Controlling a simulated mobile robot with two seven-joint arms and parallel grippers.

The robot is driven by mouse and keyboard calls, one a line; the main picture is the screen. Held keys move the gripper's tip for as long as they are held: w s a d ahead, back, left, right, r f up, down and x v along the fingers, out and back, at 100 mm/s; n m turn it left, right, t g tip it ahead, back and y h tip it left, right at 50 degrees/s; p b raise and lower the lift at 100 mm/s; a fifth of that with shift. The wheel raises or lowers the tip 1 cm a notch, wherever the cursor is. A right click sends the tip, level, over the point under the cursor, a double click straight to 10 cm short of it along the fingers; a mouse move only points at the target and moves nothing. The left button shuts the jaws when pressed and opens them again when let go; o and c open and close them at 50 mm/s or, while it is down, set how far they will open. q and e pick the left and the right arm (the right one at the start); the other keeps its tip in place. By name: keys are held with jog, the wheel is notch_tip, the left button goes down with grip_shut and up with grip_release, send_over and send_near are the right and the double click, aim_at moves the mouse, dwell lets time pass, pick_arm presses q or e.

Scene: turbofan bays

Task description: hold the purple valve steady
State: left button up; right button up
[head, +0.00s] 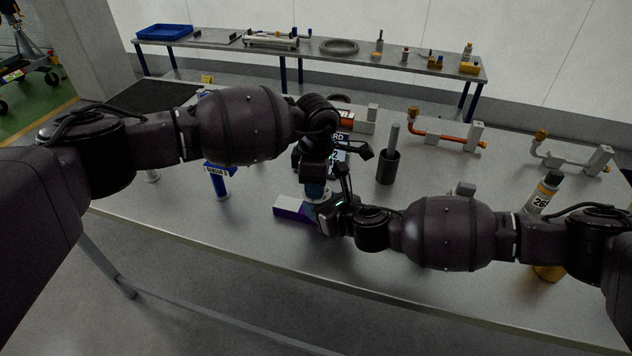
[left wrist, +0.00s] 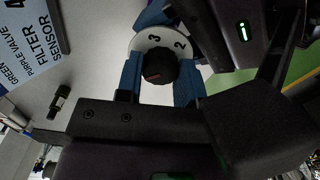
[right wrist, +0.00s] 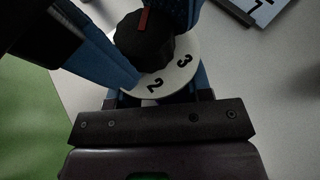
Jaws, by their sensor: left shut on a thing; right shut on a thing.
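The purple valve (head: 288,214), a block with a purple side and pale top, is partly hidden by my grippers near the bench's front edge. The right wrist view shows the knob (right wrist: 145,40) with a red mark.
A blue-labelled cylinder (head: 219,182) stands to the left. A dark cup with a grey rod (head: 388,167) stands behind right.

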pick_arm(q)
jog(key=shift+n, duration=0.4)
jog(key=o, duration=0.9)
jog(key=shift+o, duration=0.2)
